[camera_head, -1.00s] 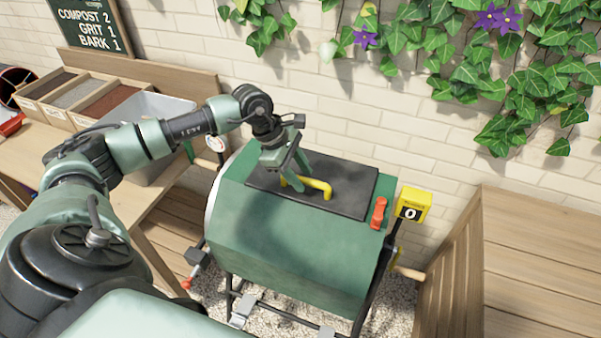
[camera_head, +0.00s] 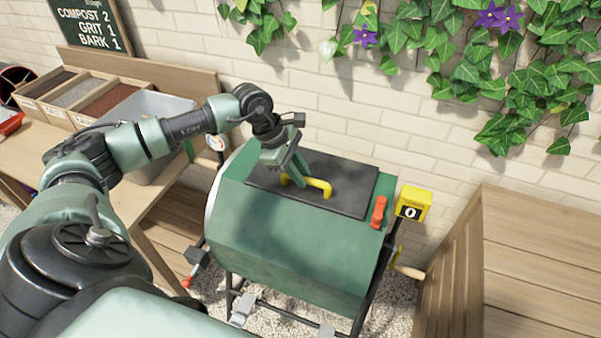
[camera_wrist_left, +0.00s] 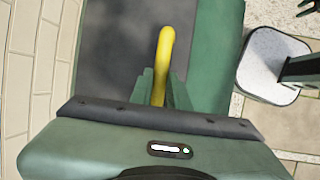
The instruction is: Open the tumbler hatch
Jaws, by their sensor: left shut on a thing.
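The green tumbler drum (camera_head: 290,235) stands on a dark frame. Its dark grey hatch (camera_head: 345,182) lies flat and closed on top, with a yellow bar handle (camera_head: 322,186). A red latch (camera_head: 379,212) sits on the drum at the right of the hatch. My left gripper (camera_head: 298,181) is shut on the left part of the yellow handle. In the left wrist view the handle (camera_wrist_left: 166,45) runs between the two green fingers (camera_wrist_left: 162,90), over the dark hatch (camera_wrist_left: 112,60).
A yellow counter box (camera_head: 414,203) reading 0 stands right of the drum. At left, a bench holds a grey tub (camera_head: 160,108) and bins of compost, grit and bark (camera_head: 110,100). A brick wall is close behind; a wooden bench (camera_head: 540,260) stands at right.

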